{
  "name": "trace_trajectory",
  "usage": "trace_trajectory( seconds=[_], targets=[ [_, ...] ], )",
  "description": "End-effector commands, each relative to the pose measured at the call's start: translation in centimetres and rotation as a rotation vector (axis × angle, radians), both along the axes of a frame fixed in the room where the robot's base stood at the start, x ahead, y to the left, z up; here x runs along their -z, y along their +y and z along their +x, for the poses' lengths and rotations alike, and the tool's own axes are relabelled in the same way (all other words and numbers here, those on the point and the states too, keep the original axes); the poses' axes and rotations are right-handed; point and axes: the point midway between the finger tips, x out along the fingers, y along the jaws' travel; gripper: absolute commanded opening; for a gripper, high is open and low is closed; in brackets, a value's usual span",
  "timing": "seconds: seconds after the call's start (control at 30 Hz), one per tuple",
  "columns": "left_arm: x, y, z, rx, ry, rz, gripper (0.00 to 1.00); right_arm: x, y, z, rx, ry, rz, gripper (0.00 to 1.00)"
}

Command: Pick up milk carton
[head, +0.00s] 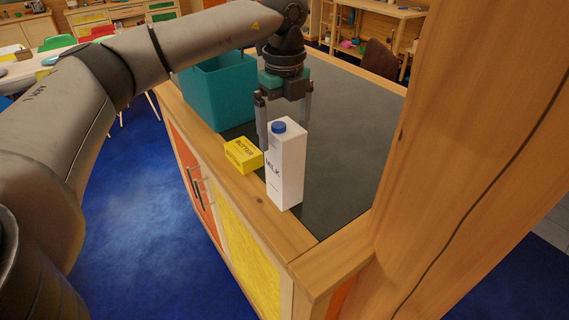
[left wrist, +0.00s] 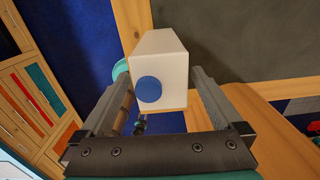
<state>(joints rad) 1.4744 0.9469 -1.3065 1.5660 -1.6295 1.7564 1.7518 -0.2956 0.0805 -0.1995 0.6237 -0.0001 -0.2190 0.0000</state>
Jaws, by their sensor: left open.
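The milk carton (head: 287,165) is white with a blue cap and stands upright on the counter near its front corner. My left gripper (head: 284,120) points down just behind and above the carton in the head view, with its fingers apart. In the left wrist view the carton's top (left wrist: 163,55) and blue cap lie between the two open fingers. I cannot tell whether either finger touches the carton. My right gripper is not in view.
A yellow butter box (head: 243,154) lies close to the carton's left. A teal bin (head: 218,92) stands behind it on the counter. A thick wooden post (head: 470,150) rises on the right. The dark countertop (head: 345,130) behind the carton is clear.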

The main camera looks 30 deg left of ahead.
Motion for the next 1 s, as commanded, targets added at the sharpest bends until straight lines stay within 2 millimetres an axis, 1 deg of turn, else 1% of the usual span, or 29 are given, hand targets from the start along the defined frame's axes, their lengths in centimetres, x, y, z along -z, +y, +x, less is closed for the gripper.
trace_trajectory(
  seconds=[0.03,0.1,0.2,0.47,1.0],
  targets=[
    [0.7,0.1,0.0,-0.001,0.005,0.001,1.00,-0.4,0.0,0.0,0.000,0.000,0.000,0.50],
    [1.7,0.1,0.0,-0.001,0.003,0.000,1.00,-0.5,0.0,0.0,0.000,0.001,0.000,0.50],
    [2.6,0.1,0.1,-0.001,0.002,0.000,1.00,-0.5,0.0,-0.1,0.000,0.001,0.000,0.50],
    [2.8,0.1,0.1,-0.001,-0.001,0.000,1.00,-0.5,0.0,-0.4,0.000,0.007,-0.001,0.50],
    [2.8,0.1,0.1,-0.001,0.000,-0.001,0.39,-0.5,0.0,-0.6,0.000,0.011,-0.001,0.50]
  ],
)
